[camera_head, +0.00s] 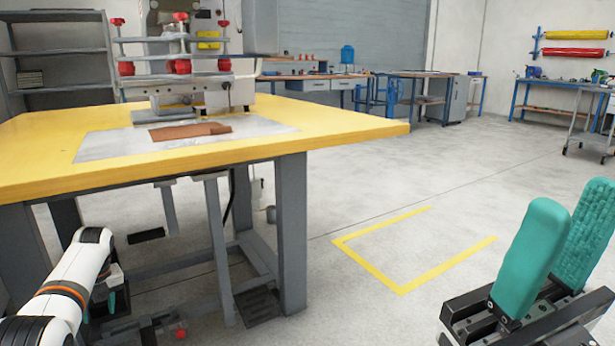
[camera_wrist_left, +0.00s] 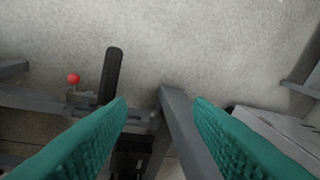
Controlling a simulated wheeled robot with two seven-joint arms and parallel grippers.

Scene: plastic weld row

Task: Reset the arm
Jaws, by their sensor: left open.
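My left arm comes in at the lower left of the head view, bent down beside the yellow table (camera_head: 340,122). My left gripper (camera_head: 113,298) is low there, partly hidden by my arm, with only a bit of teal showing. In the left wrist view, the left gripper (camera_wrist_left: 160,106) has its two teal fingers wide apart, with nothing between them but the view of a grey table leg and floor beyond. My right gripper (camera_head: 572,198) is at the lower right of the head view, its teal fingers pointing up, apart and empty.
A welding machine (camera_head: 180,70) with red knobs stands on the table. A brown piece (camera_head: 190,132) lies on the table's grey plate. Grey legs and a black pedal (camera_head: 258,306) are under the table. A red-knobbed lever (camera_wrist_left: 73,79) shows below. Open floor with yellow marking (camera_head: 375,272) lies right.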

